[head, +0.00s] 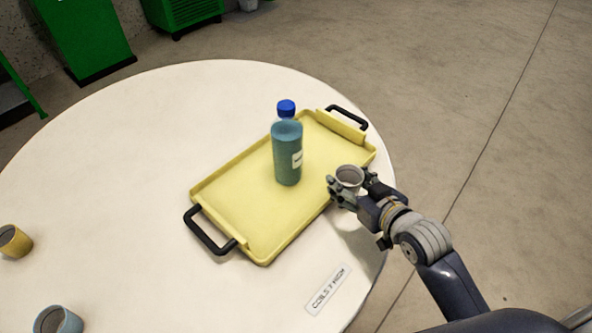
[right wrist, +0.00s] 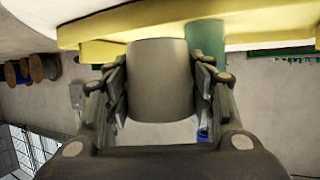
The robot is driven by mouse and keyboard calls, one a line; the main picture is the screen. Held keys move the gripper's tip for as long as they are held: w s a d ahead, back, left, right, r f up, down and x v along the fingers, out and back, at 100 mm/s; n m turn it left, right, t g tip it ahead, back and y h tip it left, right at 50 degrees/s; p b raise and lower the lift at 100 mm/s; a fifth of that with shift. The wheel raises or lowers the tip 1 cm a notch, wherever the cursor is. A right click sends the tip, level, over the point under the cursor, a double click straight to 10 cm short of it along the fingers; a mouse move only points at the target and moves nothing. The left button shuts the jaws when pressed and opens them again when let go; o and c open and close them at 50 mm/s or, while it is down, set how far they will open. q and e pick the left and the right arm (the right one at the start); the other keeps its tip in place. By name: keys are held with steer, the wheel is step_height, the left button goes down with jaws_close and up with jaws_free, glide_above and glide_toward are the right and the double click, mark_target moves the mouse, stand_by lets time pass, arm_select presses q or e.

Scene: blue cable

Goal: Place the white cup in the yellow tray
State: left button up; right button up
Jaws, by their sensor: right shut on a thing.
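The white cup (head: 349,178) is held in my right gripper (head: 350,189) beside the right edge of the yellow tray (head: 235,200). In the right wrist view the cup (right wrist: 160,80) sits between the two fingers (right wrist: 160,90), which press on its sides. The tray's edge (right wrist: 90,32) runs just past the cup there. I cannot tell whether the cup touches the table. My left gripper is not in view.
A teal bottle with a blue cap (head: 287,150) stands upright on the tray. The tray has black handles at both ends. A yellow cup (head: 14,242) and a blue-grey cup (head: 58,322) are on the left of the round white table (head: 110,160). A label (head: 328,290) lies near its front edge.

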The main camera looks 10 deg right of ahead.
mark_target(351, 172)
steer(key=w, duration=0.5)
steer(key=w+a+f, duration=0.1)
steer(key=w, duration=0.4)
steer(key=w+a, duration=0.1)
steer(key=w, duration=0.4)
steer(key=shift+w+f, duration=0.25)
steer(key=shift+w, duration=0.05)
steer(key=shift+f, duration=1.75)
steer(key=shift+f, duration=0.15)
steer(key=o, duration=1.1)
steer(key=shift+s+r, duration=0.1)
steer(key=shift+r, duration=0.1)
steer(key=v, duration=1.2)
steer(key=shift+f+p, duration=0.1)
steer(key=shift+p, duration=0.3)
